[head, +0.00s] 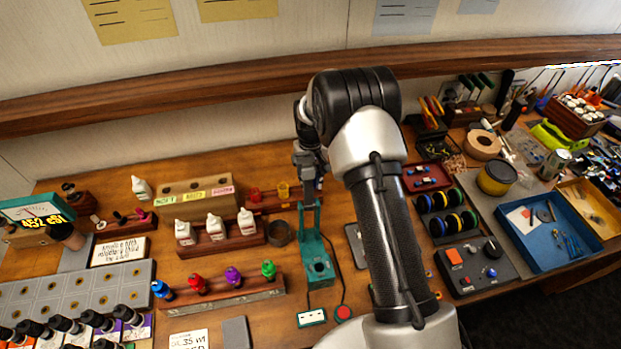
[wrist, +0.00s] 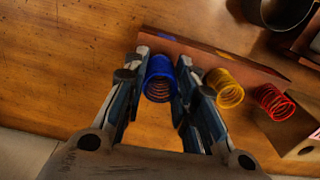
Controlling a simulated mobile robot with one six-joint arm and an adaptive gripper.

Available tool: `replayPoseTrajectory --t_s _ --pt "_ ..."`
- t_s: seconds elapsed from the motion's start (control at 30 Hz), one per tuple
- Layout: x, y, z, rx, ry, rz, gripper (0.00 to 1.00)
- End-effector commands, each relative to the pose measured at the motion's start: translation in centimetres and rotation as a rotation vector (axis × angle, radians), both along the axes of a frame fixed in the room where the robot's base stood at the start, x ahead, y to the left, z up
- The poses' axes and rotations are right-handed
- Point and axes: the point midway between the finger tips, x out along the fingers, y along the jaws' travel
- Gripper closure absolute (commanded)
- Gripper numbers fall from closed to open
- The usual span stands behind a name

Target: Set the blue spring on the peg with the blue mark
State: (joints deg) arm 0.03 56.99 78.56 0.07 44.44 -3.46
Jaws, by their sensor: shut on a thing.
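My gripper (wrist: 162,64) is shut on the blue spring (wrist: 159,82), one finger on each side of it in the wrist view. The spring is at the left end of a reddish-brown wooden rack (wrist: 225,60), in line with the yellow spring (wrist: 228,92) and the red spring (wrist: 276,103). Coloured marks show on the rack's edge. In the head view my gripper (head: 307,182) is at the rack's right end, partly covering the blue spring (head: 319,184). The blue-marked peg is not visible, so I cannot tell whether the spring is around it or above it.
In the head view a wooden box with labels (head: 200,190) stands left of the rack. White bottles (head: 215,226) are in front of it. A teal press (head: 318,262) stands just in front of my gripper. Bare tabletop lies around the rack's left end in the wrist view.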

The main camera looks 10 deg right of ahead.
Motion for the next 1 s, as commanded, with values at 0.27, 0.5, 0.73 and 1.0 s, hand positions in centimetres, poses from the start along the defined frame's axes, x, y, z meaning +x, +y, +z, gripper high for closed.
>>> replayPoseTrajectory --t_s 0.27,0.5,0.73,1.0 --pt "0.0 0.0 -1.0 0.0 0.0 0.0 0.85" --pt "0.0 0.0 -1.7 0.0 0.0 0.0 0.85" --pt "0.0 0.0 -1.8 0.0 0.0 0.0 0.85" --pt "0.0 0.0 -1.8 0.0 0.0 0.0 0.65"
